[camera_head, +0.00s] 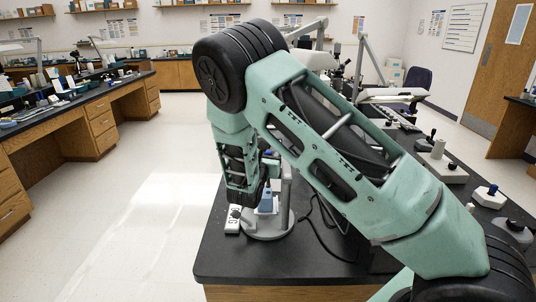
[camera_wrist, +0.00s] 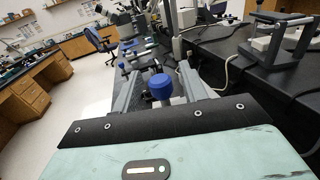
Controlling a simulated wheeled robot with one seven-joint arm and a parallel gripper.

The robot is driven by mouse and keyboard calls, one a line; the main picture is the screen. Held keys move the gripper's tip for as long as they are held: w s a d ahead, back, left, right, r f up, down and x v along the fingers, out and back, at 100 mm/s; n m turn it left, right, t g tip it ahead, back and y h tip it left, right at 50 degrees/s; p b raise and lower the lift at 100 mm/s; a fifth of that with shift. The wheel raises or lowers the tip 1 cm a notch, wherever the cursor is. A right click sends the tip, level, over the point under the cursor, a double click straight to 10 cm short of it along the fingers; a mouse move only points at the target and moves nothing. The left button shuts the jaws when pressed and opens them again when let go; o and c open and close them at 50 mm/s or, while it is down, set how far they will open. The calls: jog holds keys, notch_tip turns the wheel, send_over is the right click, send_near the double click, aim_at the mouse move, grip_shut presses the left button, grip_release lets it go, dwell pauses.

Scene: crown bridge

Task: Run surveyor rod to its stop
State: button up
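My gripper (camera_wrist: 158,72) is open in the wrist view, its two grey fingers spread wide. A blue knob (camera_wrist: 161,86) shows between the fingers, with a gap on each side; I cannot tell its exact depth from the fingertips. In the head view a stand with a round grey base (camera_head: 268,228) and a grey upright is on the black bench, with a blue part (camera_head: 267,204) low on it. My wrist hides much of the stand, and my fingers cannot be made out there. I cannot tell which part is the surveyor rod.
A small white labelled block (camera_head: 233,219) lies left of the base at the edge of the black bench (camera_head: 225,262). A dark cable runs right of the stand. Several instruments line the bench on the right. A grey-framed device (camera_wrist: 280,40) stands at right in the wrist view.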

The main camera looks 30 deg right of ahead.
jog(key=b+v, duration=0.3)
jog(key=v, duration=1.4)
jog(key=shift+a, duration=0.2)
jog(key=shift+s, duration=0.15)
jog(key=s+f+m+g+y, duration=0.2)
jog(key=s+m+g+y, duration=0.2)
jog(key=s+m+g, duration=0.9)
jog(key=s+a+r+m+y, duration=0.1)
jog(key=s+a+m+y, duration=0.1)
jog(key=s+a+y, duration=0.3)
jog(key=s+a+r+m+t+y, duration=0.1)
jog(key=s+a+y, duration=0.4)
jog(key=s+a, duration=0.5)
jog(key=r+m, duration=0.1)
jog(key=m, duration=0.1)
jog(key=shift+m, duration=0.3)
jog(key=shift+s, duration=0.15)
